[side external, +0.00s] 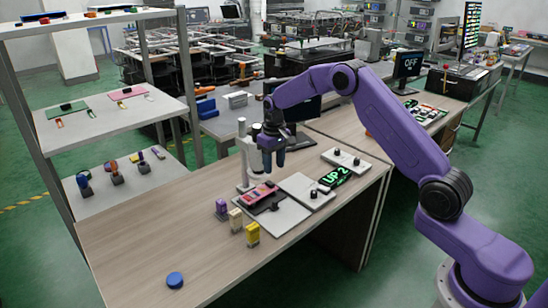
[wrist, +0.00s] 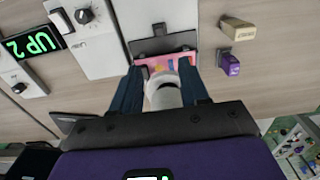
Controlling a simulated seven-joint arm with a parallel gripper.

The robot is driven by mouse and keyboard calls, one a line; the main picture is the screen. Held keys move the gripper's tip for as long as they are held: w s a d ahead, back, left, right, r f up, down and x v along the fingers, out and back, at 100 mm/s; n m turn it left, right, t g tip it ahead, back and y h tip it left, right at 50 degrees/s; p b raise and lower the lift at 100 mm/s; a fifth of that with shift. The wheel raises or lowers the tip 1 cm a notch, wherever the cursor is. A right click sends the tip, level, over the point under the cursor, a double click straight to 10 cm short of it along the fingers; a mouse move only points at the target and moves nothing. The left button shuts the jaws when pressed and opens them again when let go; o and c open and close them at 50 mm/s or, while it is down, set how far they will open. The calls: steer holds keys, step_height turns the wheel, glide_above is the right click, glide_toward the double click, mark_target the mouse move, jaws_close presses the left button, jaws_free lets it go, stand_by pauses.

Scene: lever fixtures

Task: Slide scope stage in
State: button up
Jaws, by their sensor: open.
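The white scope (side external: 243,160) stands upright on the wooden table in the side view. A stage with a pink board (side external: 260,192) sits at its foot, with a dark part at its front over a light grey plate (side external: 285,218). In the wrist view the pink board (wrist: 150,62) lies beside the dark stage bar (wrist: 162,45). My gripper (side external: 272,170) is open, above the stage and close beside the scope. In the wrist view its blue fingers (wrist: 160,82) stand on both sides of a white cylinder (wrist: 165,92), which hides part of the board. I cannot tell whether they touch it.
A plate with a black knob (side external: 308,190), the green "UP 2" display (side external: 335,177) and another knob plate (side external: 344,160) lie to the right. Purple (side external: 221,208), beige (side external: 235,219) and yellow (side external: 252,234) blocks stand in front. A blue disc (side external: 175,280) lies near the front edge; the table's left is clear.

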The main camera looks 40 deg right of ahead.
step_height(320, 180, up, 2)
stand_by(0.5)
steer(key=s+a+r+n, duration=0.3)
steer(key=s+a+r, duration=0.2)
steer(key=s+a, duration=0.3)
steer(key=s+a+r+n, duration=0.35)
steer(key=s+a, duration=0.25)
steer(key=s, duration=0.5)
steer(key=s+d+n, duration=0.2)
steer(key=s+n, duration=0.1)
steer(key=s, duration=1)
steer(key=s+d+r+n, duration=0.1)
steer(key=s+d+n, duration=0.1)
steer(key=s, duration=1.1)
steer(key=shift+s+d+n, duration=0.15)
steer(key=shift+d+n, duration=0.2)
steer(key=shift+n, duration=0.2)
